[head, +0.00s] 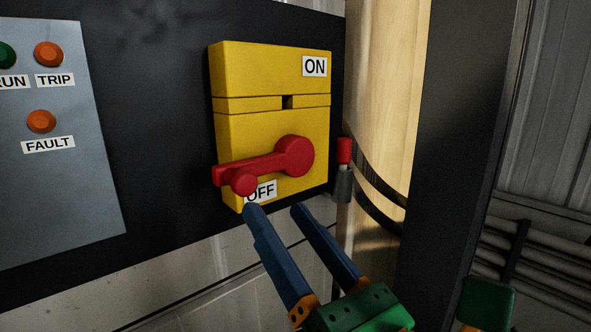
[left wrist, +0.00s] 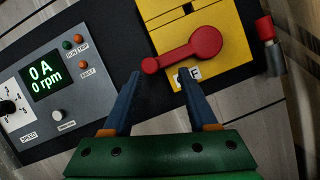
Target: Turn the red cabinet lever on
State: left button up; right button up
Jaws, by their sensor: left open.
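The red lever (head: 262,165) is mounted on the yellow cabinet box (head: 268,75). Its round hub is at the right and its arm points left and slightly down, with a knob at the free end beside the OFF label (head: 266,189). The ON label (head: 315,66) is at the box's upper right. My left gripper (head: 272,208) is open and empty, just below the box and lever. In the left wrist view the lever (left wrist: 185,50) lies ahead of the open fingers, its knob end above the gap between them. Whether a finger touches anything is unclear.
A grey panel (head: 60,190) with indicator lights stands left of the box, with a display reading 0 A and 0 rpm (left wrist: 45,82). A red-capped part (head: 344,151) hangs right of the box. A dark post (head: 455,140) stands further right. A green part (head: 486,303) shows at lower right.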

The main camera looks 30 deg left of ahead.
aim_at(248, 187)
pick_arm(q)
jog(key=a+r+p, duration=0.1)
jog(key=a, duration=0.1)
jog(key=a+r, duration=0.1)
jog(key=w+a+r+p, duration=0.1)
jog(key=a, duration=0.1)
jog(key=shift+a+p, duration=0.3)
jog(key=shift+w+a, duration=0.25)
jog(key=shift+w+f, duration=0.1)
jog(key=shift+w, duration=0.1)
jog(key=shift+s+d, duration=0.1)
jog(key=shift+s, duration=0.05)
jog(key=c, duration=0.5)
grip_shut()
pick_arm(e)
jog(key=r, duration=0.1)
jog(key=s+r, duration=0.1)
jog(key=r, duration=0.1)
jog(key=shift+a, duration=0.1)
